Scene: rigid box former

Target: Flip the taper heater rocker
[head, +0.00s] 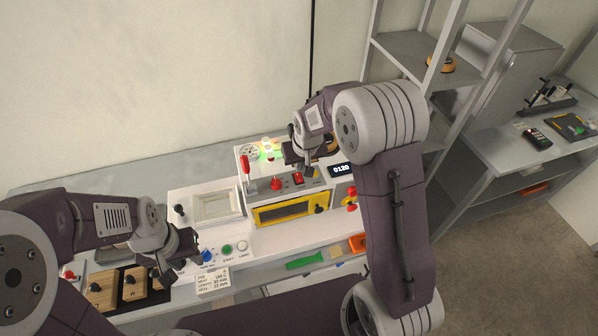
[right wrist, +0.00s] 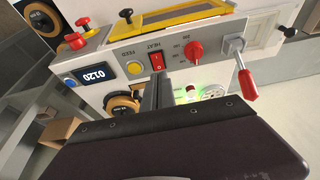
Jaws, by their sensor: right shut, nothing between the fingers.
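The red heater rocker (right wrist: 156,61) is on the machine's panel (right wrist: 125,70) beside the word HEAT. It also shows in the head view (head: 299,179). My right gripper (right wrist: 157,82) is shut and empty, with its fingertips close to the rocker's lower edge in the right wrist view. I cannot tell whether they touch it. In the head view my right gripper (head: 304,167) is over the panel, partly hidden by its own arm. My left gripper (head: 180,252) is at the lower left, near the front buttons; its jaw opening is unclear.
A display (right wrist: 93,75) reads 0120. A red stop button (right wrist: 75,40) stands out from the machine. A green glow shows behind the panel. Wooden blocks (head: 101,291) lie at left.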

